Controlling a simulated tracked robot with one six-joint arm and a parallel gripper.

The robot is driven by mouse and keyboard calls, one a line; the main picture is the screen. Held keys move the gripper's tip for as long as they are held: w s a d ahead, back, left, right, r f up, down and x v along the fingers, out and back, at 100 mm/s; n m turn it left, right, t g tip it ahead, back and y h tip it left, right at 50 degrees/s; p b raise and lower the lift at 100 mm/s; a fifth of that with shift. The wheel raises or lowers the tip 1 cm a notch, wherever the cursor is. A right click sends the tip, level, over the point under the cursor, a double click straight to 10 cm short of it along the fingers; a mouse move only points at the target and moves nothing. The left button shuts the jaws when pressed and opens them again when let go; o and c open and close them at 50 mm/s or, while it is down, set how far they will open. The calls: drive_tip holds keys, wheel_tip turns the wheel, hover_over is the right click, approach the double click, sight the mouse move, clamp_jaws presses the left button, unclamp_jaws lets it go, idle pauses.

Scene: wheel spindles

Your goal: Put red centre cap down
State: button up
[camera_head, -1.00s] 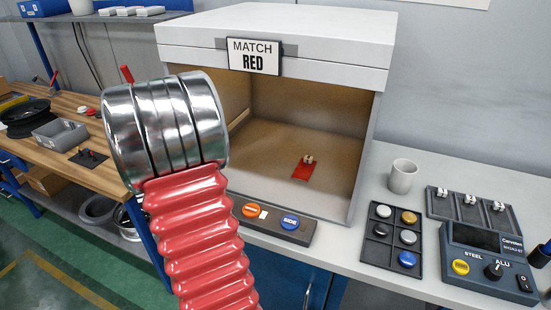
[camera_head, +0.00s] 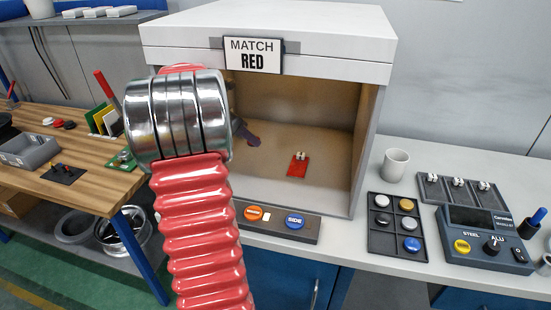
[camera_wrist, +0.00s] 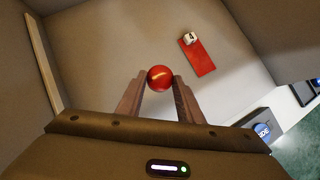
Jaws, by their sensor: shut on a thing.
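The red centre cap (camera_wrist: 160,78) is round and glossy in the wrist view, between the two fingertips of my gripper (camera_wrist: 161,84). My gripper is shut on it. In the head view, part of my gripper (camera_head: 247,133) shows as dark fingers inside the left of the light booth (camera_head: 338,198), beside my own arm. I cannot make out the cap there. A red sample card (camera_head: 298,168) with a small white tag on it lies on the booth floor, right of my gripper. In the wrist view the card (camera_wrist: 199,58) lies up and right of the cap, apart from it.
The booth's MATCH RED sign (camera_head: 253,55) hangs above its opening. A button box (camera_head: 275,221) stands at its front edge. A cap tray (camera_head: 381,228), a white cup (camera_head: 396,164) and a meter (camera_head: 485,238) stand to the right. The booth floor around the card is clear.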

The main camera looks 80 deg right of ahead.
drive_tip(key=shift+f, duration=2.5)
drive_tip(key=shift+f, duration=0.15)
drive_tip(key=shift+f, duration=2.35)
drive_tip(key=o, duration=1.1)
drive_tip(key=shift+f, duration=0.1)
drive_tip(key=shift+c, duration=0.2)
drive_tip(key=v, duration=1.2)
drive_tip(key=shift+a, duration=0.1)
drive_tip(key=shift+w, duration=0.1)
